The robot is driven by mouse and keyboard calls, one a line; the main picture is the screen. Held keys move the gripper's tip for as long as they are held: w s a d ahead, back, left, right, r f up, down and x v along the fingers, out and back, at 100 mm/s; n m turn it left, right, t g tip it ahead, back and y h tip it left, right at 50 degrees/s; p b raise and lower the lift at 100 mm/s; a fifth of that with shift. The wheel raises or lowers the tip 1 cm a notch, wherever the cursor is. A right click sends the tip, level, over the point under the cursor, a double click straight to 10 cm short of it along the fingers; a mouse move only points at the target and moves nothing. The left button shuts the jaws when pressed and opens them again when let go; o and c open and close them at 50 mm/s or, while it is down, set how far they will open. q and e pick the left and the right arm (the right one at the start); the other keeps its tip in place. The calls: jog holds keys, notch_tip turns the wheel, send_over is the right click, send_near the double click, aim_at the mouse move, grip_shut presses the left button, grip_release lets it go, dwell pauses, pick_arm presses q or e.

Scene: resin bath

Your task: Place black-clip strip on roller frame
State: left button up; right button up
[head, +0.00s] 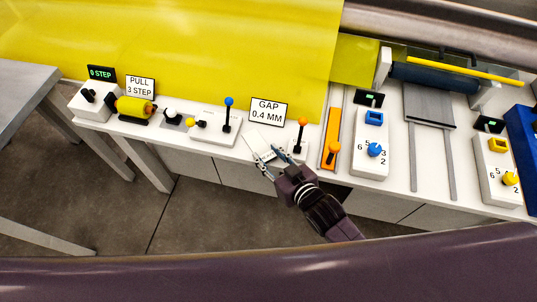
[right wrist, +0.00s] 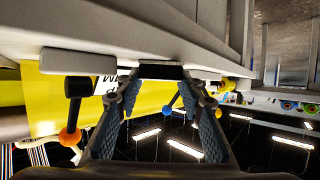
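My right gripper (head: 266,160) is at the front edge of the white bench, by a white plate (head: 264,141). Its fingers are apart in the right wrist view (right wrist: 160,88). A small black block (right wrist: 161,72) lies between the fingertips at the bench edge. It may be the strip's black clip; I cannot tell whether the fingers touch it. No clip shows clearly in the head view. A dark blue roller (head: 435,78) sits in a frame at the back right, with a yellow rod above it. My left gripper is not in view.
Close to the gripper stand an orange-knobbed lever (head: 301,134), a blue-knobbed lever (head: 228,115) and the gap sign (head: 268,111). An orange slider (head: 331,138) and a blue-dial box (head: 371,145) are to the right. A yellow sheet (head: 190,50) hangs behind.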

jog(key=o, duration=0.4)
jog(key=v, duration=1.2)
jog(key=shift+r, duration=0.1)
